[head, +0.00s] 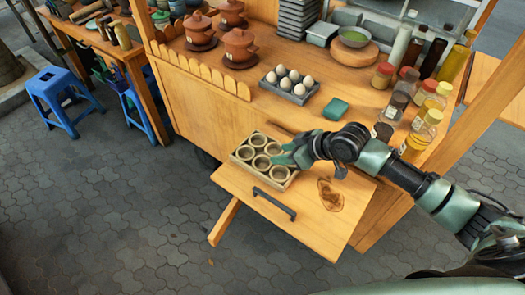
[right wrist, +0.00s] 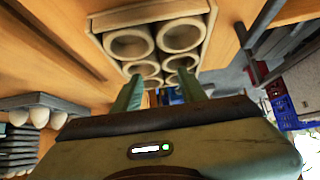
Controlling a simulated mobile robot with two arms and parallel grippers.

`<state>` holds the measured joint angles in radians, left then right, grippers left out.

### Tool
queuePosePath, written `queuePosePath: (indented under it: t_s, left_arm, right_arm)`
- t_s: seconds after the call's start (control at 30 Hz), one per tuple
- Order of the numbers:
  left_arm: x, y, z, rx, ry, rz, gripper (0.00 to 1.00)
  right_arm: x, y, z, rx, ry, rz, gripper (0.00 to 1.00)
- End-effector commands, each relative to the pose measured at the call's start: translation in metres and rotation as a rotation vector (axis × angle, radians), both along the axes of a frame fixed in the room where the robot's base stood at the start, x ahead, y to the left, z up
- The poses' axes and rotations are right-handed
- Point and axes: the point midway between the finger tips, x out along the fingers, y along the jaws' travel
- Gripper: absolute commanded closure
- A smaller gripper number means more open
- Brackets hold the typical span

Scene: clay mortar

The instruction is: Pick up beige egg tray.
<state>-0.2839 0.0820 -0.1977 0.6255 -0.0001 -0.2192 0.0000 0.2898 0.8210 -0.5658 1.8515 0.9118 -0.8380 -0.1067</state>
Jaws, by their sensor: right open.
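The beige egg tray (head: 253,158), with several round empty cups, lies on the fold-out wooden shelf (head: 318,236) of the cart. My right gripper (head: 284,158) is at the right side of the tray in the head view, its fingers pointing toward it. In the right wrist view the tray (right wrist: 156,45) is ahead of my open right gripper (right wrist: 160,90). Its fingers stand apart and overlap the tray's near end in the picture. I cannot tell whether they touch it. Nothing is held. My left gripper is not in view.
A grey tray of white eggs (head: 290,85) and a green box (head: 335,109) sit on the counter above. Sauce bottles and jars (head: 420,115) line its right side. A dark handle (head: 274,204) and a brown stain (head: 330,195) are on the shelf.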

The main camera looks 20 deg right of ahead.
Motion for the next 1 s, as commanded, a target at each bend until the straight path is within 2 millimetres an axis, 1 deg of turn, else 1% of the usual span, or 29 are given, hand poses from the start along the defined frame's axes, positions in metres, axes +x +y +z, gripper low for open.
queuePosePath:
  t_s: [0.07, 0.13, 0.3, 0.4, 0.57, 0.7, 0.77, 0.8, 0.87, 0.9, 0.93, 0.97, 1.0]
  left_arm:
    - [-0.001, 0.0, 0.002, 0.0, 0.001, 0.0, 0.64]
    - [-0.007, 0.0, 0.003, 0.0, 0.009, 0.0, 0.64]
    - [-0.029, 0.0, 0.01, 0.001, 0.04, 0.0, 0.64]
    - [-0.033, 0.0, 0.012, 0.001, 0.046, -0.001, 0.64]
    - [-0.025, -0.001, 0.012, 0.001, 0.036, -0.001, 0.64]
    - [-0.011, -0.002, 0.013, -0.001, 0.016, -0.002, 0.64]
    - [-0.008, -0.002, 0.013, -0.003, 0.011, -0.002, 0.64]
    - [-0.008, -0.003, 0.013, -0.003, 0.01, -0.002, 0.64]
    - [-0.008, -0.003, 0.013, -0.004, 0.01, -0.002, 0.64]
    - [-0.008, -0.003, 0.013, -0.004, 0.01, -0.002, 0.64]
    - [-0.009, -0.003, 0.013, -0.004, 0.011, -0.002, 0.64]
    - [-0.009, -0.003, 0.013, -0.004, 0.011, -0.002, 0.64]
    - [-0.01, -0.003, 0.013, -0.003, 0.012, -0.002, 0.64]
  right_arm:
    - [0.005, 0.005, -0.006, 0.003, 0.003, -0.001, 0.58]
    - [0.009, 0.008, -0.011, 0.002, 0.003, -0.001, 0.58]
    - [0.025, 0.018, -0.023, 0.002, 0.002, 0.0, 0.58]
    - [0.033, 0.024, -0.034, 0.002, 0.003, 0.0, 0.58]
    - [0.04, 0.03, -0.045, -0.001, 0.002, 0.001, 0.58]
    - [0.041, 0.029, -0.047, -0.002, 0.001, 0.001, 0.58]
    - [0.041, 0.029, -0.047, -0.002, 0.001, 0.001, 0.58]
    - [0.041, 0.029, -0.047, -0.002, 0.001, 0.001, 0.61]
    - [0.041, 0.029, -0.047, -0.002, 0.001, 0.001, 0.78]
    - [0.041, 0.029, -0.047, -0.002, 0.001, 0.001, 0.89]
    - [0.041, 0.029, -0.047, -0.002, 0.001, 0.001, 0.97]
    - [0.041, 0.029, -0.047, -0.001, 0.002, 0.0, 1.0]
    - [0.041, 0.029, -0.047, -0.001, 0.002, 0.0, 1.0]
